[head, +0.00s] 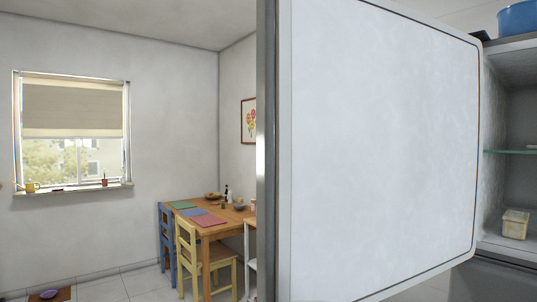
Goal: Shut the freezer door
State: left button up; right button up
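The freezer door (380,150) stands open and fills the middle of the head view. Its pale inner panel with a dark seal faces me, and its grey metal edge (266,150) runs upright on the left side. To the right of the door, the open freezer compartment (515,105) shows a glass shelf (510,151) and a pale yellowish tub (515,223) on its floor. Neither of my grippers is in view.
A blue bowl (518,18) sits on top of the freezer. A wooden table (215,225) with a blue chair (167,240) and a yellow chair (190,255) stands at the back, left of the door. The floor at the lower left is mostly clear.

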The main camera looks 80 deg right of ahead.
aim_at(369, 122)
jog(key=z, duration=2.05)
jog(key=i+j+z, duration=0.15)
jog(key=z, duration=0.6)
jog(key=i+j+z, duration=0.1)
jog(key=z, duration=0.25)
jog(key=j+z, duration=0.25)
jog(key=z, duration=0.15)
jog(key=j+z, duration=0.25)
jog(key=z, duration=0.15)
jog(key=j+z, duration=0.25)
jog(key=z, duration=0.15)
jog(key=j+z, duration=0.4)
jog(key=k+j+z, duration=0.2)
jog(key=j+z, duration=0.2)
jog(key=k+j, duration=0.15)
jog(key=j, duration=0.25)
jog(key=k+j+z, duration=0.1)
jog(key=j, duration=0.3)
jog(key=k+j+z, duration=0.1)
jog(key=k+j, duration=0.4)
jog(key=j, duration=0.2)
jog(key=i+z, duration=0.25)
jog(key=k+j, duration=0.05)
jog(key=k, duration=0.05)
